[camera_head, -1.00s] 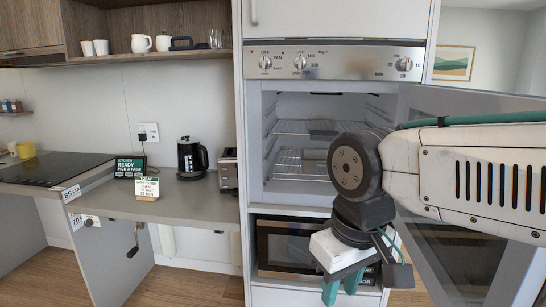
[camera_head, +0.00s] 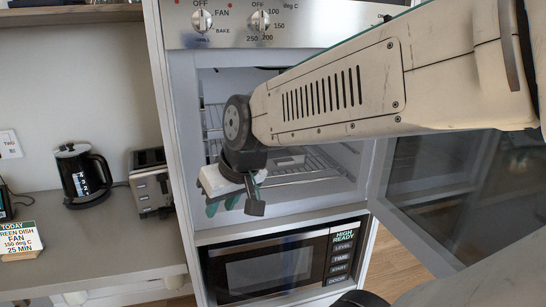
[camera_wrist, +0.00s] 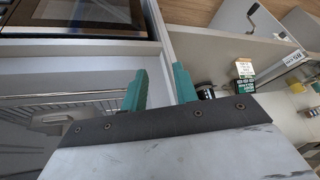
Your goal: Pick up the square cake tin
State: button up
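The square cake tin looks to be the grey, flat-sided tin (camera_head: 290,162) on a wire rack inside the open oven. My arm hides part of the oven around it, and in the wrist view a small grey shape (camera_wrist: 52,118) on the rack may be the same tin. My gripper (camera_head: 225,203) is at the left of the oven opening, left of the tin and apart from it. In the wrist view its two green fingers (camera_wrist: 161,88) stand apart with nothing between them.
The oven door (camera_head: 445,195) hangs open on the right. A microwave (camera_head: 285,265) sits below the oven. On the left counter (camera_head: 95,245) stand a kettle (camera_head: 82,175), a toaster (camera_head: 151,182) and a sign card (camera_head: 20,240). The oven's left side wall (camera_head: 180,120) is close to my gripper.

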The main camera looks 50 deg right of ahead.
jog(key=w+d+m+t+h, duration=0.1)
jog(key=w+d+h, duration=0.1)
jog(key=w+d, duration=0.3)
jog(key=w+d+m+t+h, duration=0.2)
jog(key=w+d, duration=0.3)
jog(key=d, duration=0.5)
jog(key=w+d+m+t+h, duration=0.1)
jog(key=w+d+h, duration=0.1)
jog(key=w+d, duration=0.3)
jog(key=shift+w+d+m+t+h, duration=0.15)
jog(key=shift+d+m+t+h, duration=0.2)
jog(key=shift+d, duration=0.95)
jog(key=shift+x, duration=3)
jog(key=shift+d, duration=0.2)
grip_shut()
